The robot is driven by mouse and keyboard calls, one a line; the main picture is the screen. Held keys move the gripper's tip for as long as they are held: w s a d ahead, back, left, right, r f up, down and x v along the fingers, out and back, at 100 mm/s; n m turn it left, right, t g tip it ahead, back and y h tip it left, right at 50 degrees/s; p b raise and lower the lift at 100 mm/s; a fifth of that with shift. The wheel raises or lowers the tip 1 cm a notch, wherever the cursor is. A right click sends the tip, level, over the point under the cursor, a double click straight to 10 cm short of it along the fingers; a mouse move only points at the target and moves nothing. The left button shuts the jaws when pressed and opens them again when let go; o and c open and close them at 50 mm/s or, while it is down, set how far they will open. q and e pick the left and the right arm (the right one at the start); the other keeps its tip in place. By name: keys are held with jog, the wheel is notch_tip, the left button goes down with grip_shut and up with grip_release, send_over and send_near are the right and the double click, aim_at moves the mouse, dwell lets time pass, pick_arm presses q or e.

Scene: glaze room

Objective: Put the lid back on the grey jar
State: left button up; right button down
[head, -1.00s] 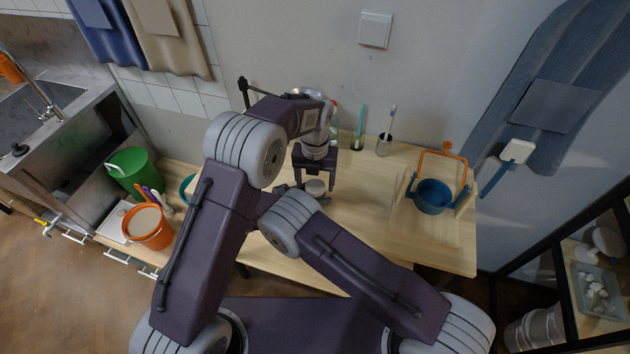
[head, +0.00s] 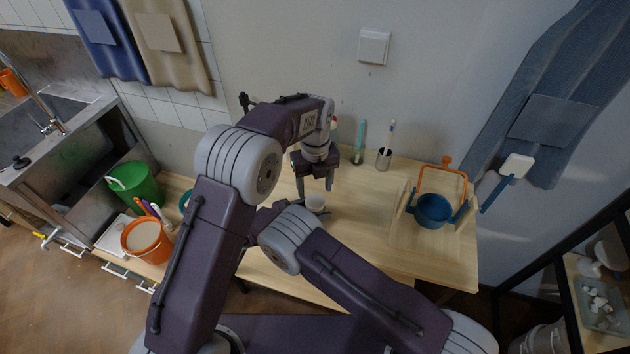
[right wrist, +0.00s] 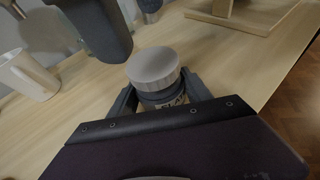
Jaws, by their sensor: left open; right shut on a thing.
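The grey jar (right wrist: 166,99) stands upright on the wooden worktop, with a printed label partly hidden by my gripper. A pale grey round lid (right wrist: 153,67) lies on top of it and looks about level; I cannot tell how tightly it sits. The lid also shows in the head view (head: 315,202). My right gripper (right wrist: 160,92) is shut around the jar body, one finger on each side. My left gripper (head: 315,178) is open and empty, just behind and above the lid, apart from it. Part of it shows in the right wrist view (right wrist: 100,25).
A wooden stand with a blue pot (head: 433,210) is to the right. A brush cup (head: 384,158) stands by the wall. An orange bucket (head: 147,241) and a green bucket (head: 134,184) are at left. A white mug (right wrist: 30,75) stands near the left gripper.

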aim_at(315, 201)
pick_arm(q)
jog(key=n, duration=0.7)
jog(key=shift+s, duration=0.1)
jog(key=n, duration=0.6)
jog(key=shift+a+r+n, duration=0.1)
jog(key=shift+n, duration=0.3)
jog(key=n, duration=0.6)
jog(key=shift+r+n, duration=0.1)
jog(key=shift+n, duration=0.3)
jog(key=n, duration=0.6)
jog(key=shift+s+r, duration=0.1)
jog(key=shift+r, duration=0.05)
jog(key=n, duration=0.7)
jog(key=shift+r, duration=0.15)
jog(key=n, duration=0.7)
jog(key=shift+r, duration=0.2)
jog(key=n, duration=0.5)
jog(key=shift+r+n, duration=0.25)
jog(key=shift+n, duration=0.05)
jog(key=n, duration=0.4)
jog(key=shift+r, duration=0.2)
jog(key=shift+r+n, duration=0.15)
jog(key=shift+n, duration=0.35)
jog(key=shift+w+r, duration=0.2)
jog(key=shift+r, duration=0.15)
jog(key=shift+f, duration=0.15)
